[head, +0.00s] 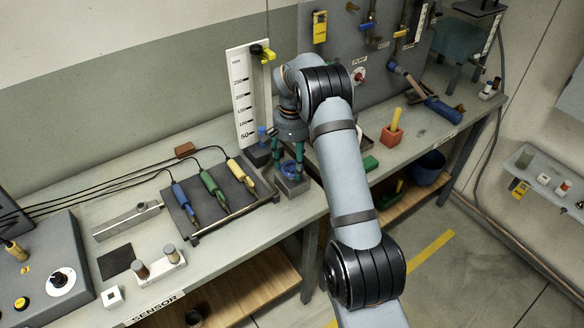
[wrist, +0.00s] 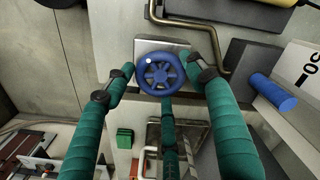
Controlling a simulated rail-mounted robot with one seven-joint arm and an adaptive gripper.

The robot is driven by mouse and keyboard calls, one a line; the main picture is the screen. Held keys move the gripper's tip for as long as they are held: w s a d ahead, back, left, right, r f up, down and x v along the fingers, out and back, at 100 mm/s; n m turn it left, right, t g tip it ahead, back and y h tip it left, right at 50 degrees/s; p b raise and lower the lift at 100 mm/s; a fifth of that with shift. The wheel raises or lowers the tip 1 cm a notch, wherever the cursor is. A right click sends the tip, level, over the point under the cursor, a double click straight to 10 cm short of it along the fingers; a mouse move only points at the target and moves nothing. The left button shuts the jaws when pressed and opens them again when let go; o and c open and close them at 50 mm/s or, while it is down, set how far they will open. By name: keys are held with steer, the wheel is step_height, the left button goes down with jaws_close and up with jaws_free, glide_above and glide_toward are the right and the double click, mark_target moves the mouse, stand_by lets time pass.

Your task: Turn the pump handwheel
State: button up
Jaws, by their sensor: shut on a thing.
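The blue handwheel (head: 289,167) sits on a grey block (head: 293,187) at the front edge of the bench. In the wrist view the handwheel (wrist: 148,86) shows its spokes and a small white knob on its upper left. My gripper (head: 287,163) reaches down over it from above. In the wrist view the teal fingers of my gripper (wrist: 161,77) close around the wheel, one at its left, one at its right and one from below. They are shut on its rim. Parts of the rim's contact are hard to see.
A white scale board (head: 242,100) stands behind the wheel, with a small blue-topped block (head: 258,152) at its foot. A rack of colored-handled probes (head: 205,205) lies left of it.

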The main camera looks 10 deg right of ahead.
steer(key=m+b, duration=0.1)
steer(key=m, duration=0.2)
steer(key=m+b, duration=0.1)
steer(key=m, duration=0.1)
steer(key=shift+s+a+f+m+b, duration=0.2)
steer(key=shift+s+f+m+b, duration=0.05)
steer(key=shift+f+m+b, duration=0.1)
steer(key=shift+a+r+m+b, duration=0.15)
steer(key=shift+m+b, duration=0.65)
steer(key=shift+m, duration=1.35)
steer(key=shift+a, duration=0.1)
steer(key=o, duration=1.1)
steer(key=shift+w+r, duration=0.1)
steer(key=shift+w, duration=0.05)
steer(key=shift+o, duration=0.3)
steer(key=shift+r, duration=0.1)
steer(key=shift+d, duration=0.2)
